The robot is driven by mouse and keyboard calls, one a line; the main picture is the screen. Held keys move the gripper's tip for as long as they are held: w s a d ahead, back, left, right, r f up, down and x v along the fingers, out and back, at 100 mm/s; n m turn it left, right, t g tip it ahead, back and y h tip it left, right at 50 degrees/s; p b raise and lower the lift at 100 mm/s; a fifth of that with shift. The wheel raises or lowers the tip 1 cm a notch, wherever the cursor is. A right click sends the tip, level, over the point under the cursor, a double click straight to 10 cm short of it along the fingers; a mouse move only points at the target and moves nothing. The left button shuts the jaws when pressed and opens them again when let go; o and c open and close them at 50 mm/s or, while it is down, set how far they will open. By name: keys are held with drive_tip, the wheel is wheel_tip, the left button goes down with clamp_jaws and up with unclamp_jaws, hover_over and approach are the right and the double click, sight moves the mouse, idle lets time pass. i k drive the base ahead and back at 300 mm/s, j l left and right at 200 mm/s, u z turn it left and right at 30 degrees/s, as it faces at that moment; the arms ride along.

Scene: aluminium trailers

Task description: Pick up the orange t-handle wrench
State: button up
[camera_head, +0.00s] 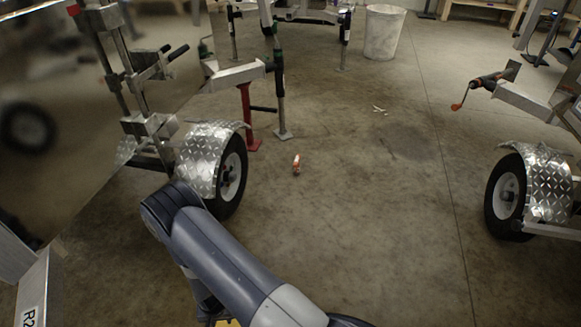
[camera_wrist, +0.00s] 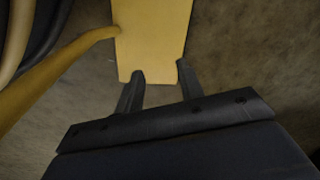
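My gripper (camera_wrist: 160,70) is open in the wrist view, with two dark fingers spread apart. A flat yellow-orange piece (camera_wrist: 152,35) lies beyond the fingertips, its near edge by them. A curved yellow-orange bar (camera_wrist: 62,70) runs from its side to the lower left. I cannot tell whether these belong to the orange t-handle wrench, or whether the fingers touch them. In the head view my arm hides the gripper, and a bit of yellow (camera_head: 228,322) shows at the bottom edge. No clear t-handle wrench shows in the head view.
A small orange-and-white object (camera_head: 296,164) lies on the floor. A trailer wheel with a diamond-plate fender (camera_head: 209,150) stands left, near my arm. Another fender (camera_head: 546,182) stands right, with an orange-ended crank (camera_head: 457,106) above. A white bin (camera_head: 383,32) stands behind. The middle floor is mostly clear.

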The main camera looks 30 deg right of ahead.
sight(296, 165)
drive_tip(key=l+u, duration=0.15)
drive_tip(key=u, duration=2.8)
drive_tip(key=k+l+u, duration=0.25)
drive_tip(key=u, duration=0.2)
drive_tip(key=k+l+u, duration=0.1)
drive_tip(key=k+u, duration=0.65)
drive_tip(key=u, duration=0.15)
drive_tip(key=k+j+u, duration=0.1)
drive_tip(key=k+u, duration=0.2)
drive_tip(key=u, duration=0.15)
drive_tip(key=k+l+u, duration=0.15)
drive_tip(key=k+u, duration=0.15)
drive_tip(key=u, duration=0.15)
drive_tip(key=k+u, duration=0.7)
drive_tip(key=u, duration=0.2)
drive_tip(key=k+j+u, duration=0.25)
drive_tip(key=u, duration=4.75)
